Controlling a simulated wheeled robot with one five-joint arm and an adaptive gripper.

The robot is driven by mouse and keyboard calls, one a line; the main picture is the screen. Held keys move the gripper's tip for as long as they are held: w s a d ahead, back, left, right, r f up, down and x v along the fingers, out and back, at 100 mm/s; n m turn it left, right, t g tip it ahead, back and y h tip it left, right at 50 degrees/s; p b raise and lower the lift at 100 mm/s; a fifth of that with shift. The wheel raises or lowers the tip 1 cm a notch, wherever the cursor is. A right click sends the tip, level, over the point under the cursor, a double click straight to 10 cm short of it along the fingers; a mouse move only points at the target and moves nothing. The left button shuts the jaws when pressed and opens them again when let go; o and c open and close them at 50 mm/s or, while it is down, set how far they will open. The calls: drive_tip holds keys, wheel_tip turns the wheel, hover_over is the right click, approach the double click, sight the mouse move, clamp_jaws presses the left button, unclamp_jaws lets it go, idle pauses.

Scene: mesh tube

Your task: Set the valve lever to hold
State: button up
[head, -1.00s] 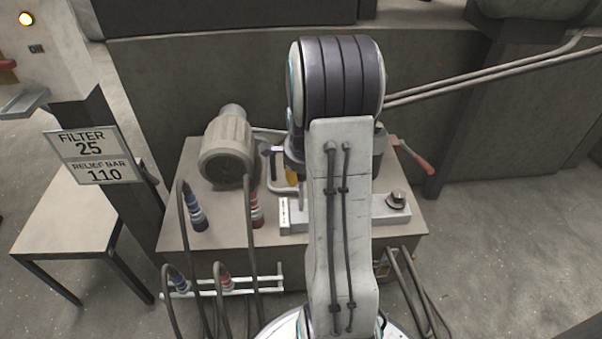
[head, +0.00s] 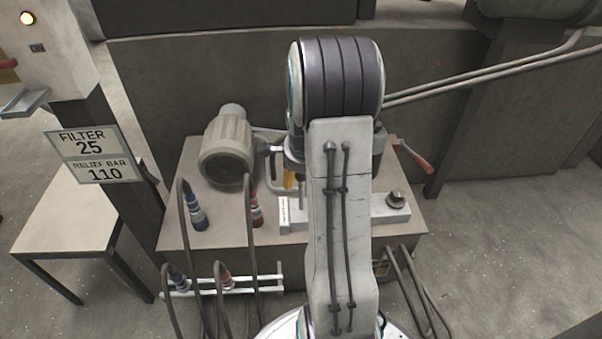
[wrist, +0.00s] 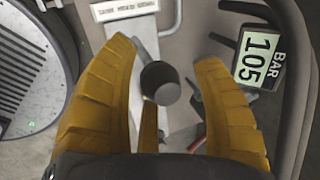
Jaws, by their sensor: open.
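In the wrist view a dark round knob (wrist: 160,82), which looks like the end of the valve lever, sits between the two yellow fingers of my gripper (wrist: 166,70). The fingers are spread, with a gap on both sides of the knob. The lever's shaft is mostly hidden below the knob. A pale metal block (wrist: 146,35) lies behind it, with a lettered label strip (wrist: 122,9) too blurred to read. In the head view my arm hides the lever, and part of a yellow finger (head: 288,180) shows left of the arm above the valve block (head: 392,213).
A motor (head: 227,150) stands left on the bench (head: 187,237). Hoses with blue (head: 196,212) and red (head: 257,210) couplings rise at the front. A red-handled lever (head: 416,157) sticks out right. The wrist view shows a plate reading BAR 105 (wrist: 257,60).

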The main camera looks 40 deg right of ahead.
drive_tip(key=v, duration=1.2)
drive_tip(key=shift+w, duration=0.1)
idle(0.4)
drive_tip(key=s+a+r+n+p, duration=0.4)
drive_tip(key=a+r+n+p, duration=0.3)
drive_tip(key=r+p, duration=0.3)
drive_tip(key=s+a+r+n+y+p, duration=0.1)
drive_tip(key=s+a+r+n+p, duration=0.4)
drive_tip(key=r+p, duration=0.6)
drive_tip(key=s+a+r+n+y+p, duration=0.1)
drive_tip(key=s+a+r+n+p, duration=0.4)
drive_tip(key=a+r+n+p, duration=0.5)
drive_tip(key=shift+r+n+p, duration=0.7)
drive_tip(key=shift+r+n, duration=0.1)
drive_tip(key=shift+r, duration=0.3)
